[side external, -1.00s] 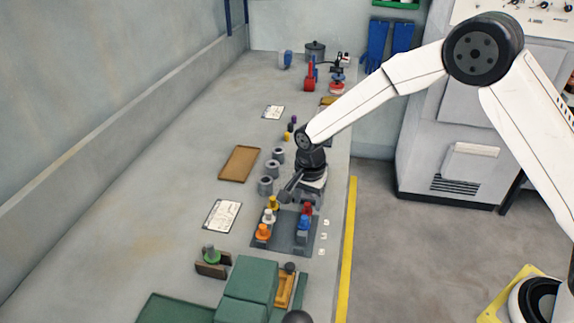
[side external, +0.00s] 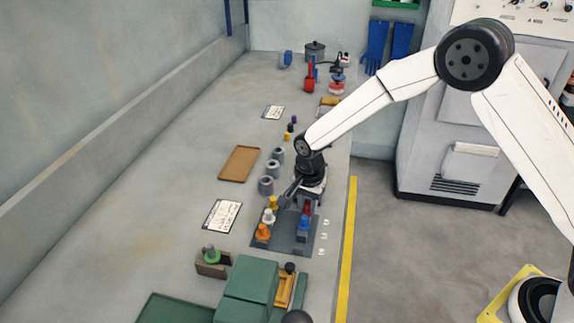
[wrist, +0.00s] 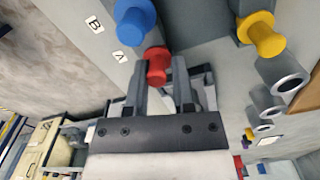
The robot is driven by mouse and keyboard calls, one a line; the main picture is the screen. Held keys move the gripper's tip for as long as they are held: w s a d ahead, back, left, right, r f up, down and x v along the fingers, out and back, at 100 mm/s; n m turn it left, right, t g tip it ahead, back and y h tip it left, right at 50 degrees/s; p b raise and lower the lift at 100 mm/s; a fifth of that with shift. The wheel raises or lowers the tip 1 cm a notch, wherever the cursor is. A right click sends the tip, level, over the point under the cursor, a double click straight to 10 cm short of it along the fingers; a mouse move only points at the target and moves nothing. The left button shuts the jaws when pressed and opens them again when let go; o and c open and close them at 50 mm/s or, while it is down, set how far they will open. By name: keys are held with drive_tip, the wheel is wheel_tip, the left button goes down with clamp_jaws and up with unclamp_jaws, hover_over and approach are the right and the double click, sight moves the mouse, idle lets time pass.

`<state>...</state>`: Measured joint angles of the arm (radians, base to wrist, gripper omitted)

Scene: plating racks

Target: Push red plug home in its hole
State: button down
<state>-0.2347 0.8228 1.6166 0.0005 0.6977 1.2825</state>
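The red plug (side external: 307,209) stands on the dark grey rack plate (side external: 283,245), behind the blue plug (side external: 303,222). In the wrist view the red plug (wrist: 157,68) is at the tips of my gripper (wrist: 160,75), by the label A. My gripper's two fingers are apart, one on each side of the plug's knob. I see no clear contact. In the side view my gripper (side external: 308,201) is pointing down right over the red plug and partly covers it. The hole under the plug is hidden, so its depth cannot be told.
Yellow (side external: 273,202), white (side external: 268,215) and orange (side external: 263,232) plugs stand along the plate's left side. Grey cylinders (side external: 266,185) stand behind them. A green box (side external: 248,282) is in front. The bench at far left is clear.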

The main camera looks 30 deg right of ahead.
idle(0.6)
drive_tip(key=shift+r, duration=0.95)
drive_tip(key=s+d+r, duration=0.2)
drive_tip(key=s+r, duration=0.9)
drive_tip(key=s, duration=0.2)
drive_tip(key=shift+s+d, duration=0.35)
drive_tip(key=shift+s, duration=0.05)
drive_tip(key=w+d+f, duration=0.1)
drive_tip(key=w, duration=0.9)
drive_tip(key=w+d+f, duration=0.1)
drive_tip(key=w, duration=0.9)
drive_tip(key=shift+w+d+f, duration=0.2)
drive_tip(key=shift+w+d, duration=0.15)
drive_tip(key=shift+d, duration=0.05)
